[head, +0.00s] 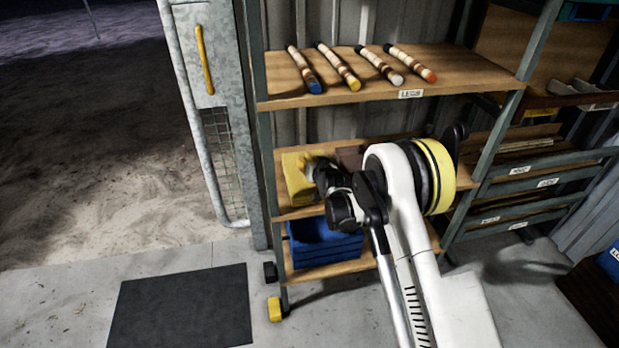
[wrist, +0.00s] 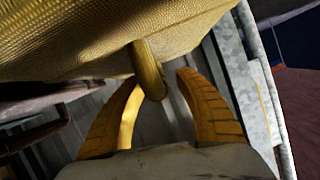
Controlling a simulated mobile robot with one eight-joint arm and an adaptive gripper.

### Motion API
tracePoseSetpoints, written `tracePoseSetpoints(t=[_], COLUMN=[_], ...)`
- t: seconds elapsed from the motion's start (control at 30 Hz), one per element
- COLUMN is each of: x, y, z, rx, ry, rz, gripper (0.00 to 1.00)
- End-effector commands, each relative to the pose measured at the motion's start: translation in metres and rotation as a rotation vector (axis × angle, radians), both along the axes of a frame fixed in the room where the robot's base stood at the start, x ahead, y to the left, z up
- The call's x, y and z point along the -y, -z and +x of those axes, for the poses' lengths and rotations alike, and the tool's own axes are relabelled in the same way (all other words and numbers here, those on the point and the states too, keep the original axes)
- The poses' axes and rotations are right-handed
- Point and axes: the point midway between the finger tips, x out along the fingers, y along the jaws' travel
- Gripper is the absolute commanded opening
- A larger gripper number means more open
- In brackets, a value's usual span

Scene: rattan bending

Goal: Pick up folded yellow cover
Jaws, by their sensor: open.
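The folded yellow cover (head: 296,180) lies at the left end of the middle shelf. In the wrist view the cover (wrist: 85,42) fills the upper left, with a woven surface and a rounded yellow loop or roll hanging from its edge. My gripper (head: 318,166) is at the right side of the cover, partly hidden by my own arm. In the wrist view my gripper (wrist: 159,78) is open, with one curved orange finger on each side of the loop. Whether a finger touches it I cannot tell.
The top shelf (head: 440,72) holds several banded rods above my arm. A blue bin (head: 325,243) stands on the bottom shelf. A metal post (head: 258,150) borders the shelf on the left. The floor with a dark mat (head: 180,308) is open at front left.

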Motion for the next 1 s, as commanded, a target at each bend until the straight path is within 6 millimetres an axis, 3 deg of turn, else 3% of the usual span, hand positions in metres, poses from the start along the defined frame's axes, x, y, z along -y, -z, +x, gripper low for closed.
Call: tracePoseSetpoints(t=[0.03, 0.17, 0.2, 0.67, 1.0], x=[0.000, 0.000, 0.000, 0.000, 0.000], y=[0.000, 0.000, 0.000, -0.005, -0.073], z=[0.000, 0.000, 0.000, 0.000, -0.001], rx=[0.000, 0.000, 0.000, 0.000, 0.000], ry=[0.000, 0.000, 0.000, 0.000, -0.001], rz=[0.000, 0.000, 0.000, 0.000, 0.000], gripper=[0.41, 0.03, 0.00, 0.00, 0.00])
